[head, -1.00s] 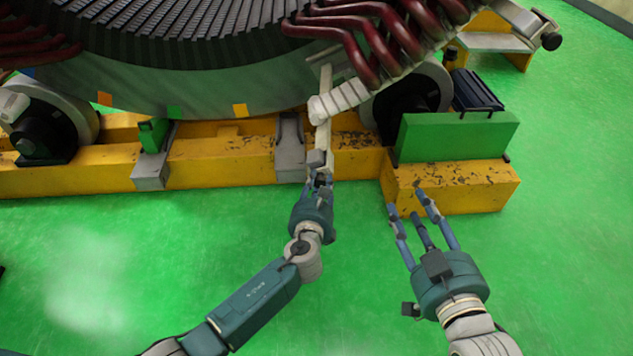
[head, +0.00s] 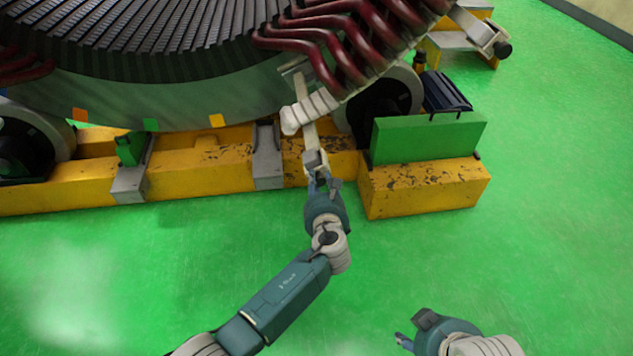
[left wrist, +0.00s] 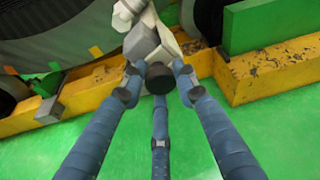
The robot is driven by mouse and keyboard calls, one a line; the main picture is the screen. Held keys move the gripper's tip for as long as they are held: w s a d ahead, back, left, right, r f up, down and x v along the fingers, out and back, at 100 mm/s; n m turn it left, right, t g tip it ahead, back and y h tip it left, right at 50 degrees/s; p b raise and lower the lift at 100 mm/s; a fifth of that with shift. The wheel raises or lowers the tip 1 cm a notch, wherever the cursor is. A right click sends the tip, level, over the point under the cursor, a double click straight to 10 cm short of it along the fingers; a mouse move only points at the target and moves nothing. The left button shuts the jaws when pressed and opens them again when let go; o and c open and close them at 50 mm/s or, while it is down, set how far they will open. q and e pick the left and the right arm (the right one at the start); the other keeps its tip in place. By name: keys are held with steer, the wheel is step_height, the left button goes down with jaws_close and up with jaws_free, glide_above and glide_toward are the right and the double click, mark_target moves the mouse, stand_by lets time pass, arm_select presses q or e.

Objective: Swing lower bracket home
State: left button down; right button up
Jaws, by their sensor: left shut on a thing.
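The lower bracket (head: 310,135) is a pale bar hanging below the stator's red coils, with a white wrapped piece across it and a grey block at its low end. It stands slightly tilted in front of the yellow base. My left gripper (head: 318,180) is shut on the bracket's low end. In the left wrist view the fingers (left wrist: 160,80) close around the bracket's grey end block (left wrist: 142,42). My right gripper (head: 405,342) is low in the head view, apart from the bracket; its fingers are mostly hidden behind its own hand.
The stator (head: 180,95) with red coils (head: 325,45) fills the top. The yellow base (head: 210,165) carries grey clamps (head: 267,160), a green block (head: 425,138) and rollers (head: 385,105). The green floor (head: 540,230) in front is clear.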

arm_select(q)
steer(key=shift+s+d, duration=0.15)
steer(key=shift+d, duration=0.5)
arm_select(e)
steer(key=shift+s+d+f, duration=0.15)
steer(key=shift+s, duration=0.35)
arm_select(q)
steer(key=shift+d+r, duration=0.1)
steer(key=shift+r, duration=0.05)
steer(key=c, duration=1.7)
jaws_free()
steer(key=o, duration=0.4)
steer(key=shift+d, duration=0.15)
steer(key=shift+c, duration=0.2)
steer(key=shift+a, duration=0.2)
steer(key=shift+s+r, duration=0.1)
steer(key=shift+s, duration=0.15)
steer(key=v, duration=1.1)
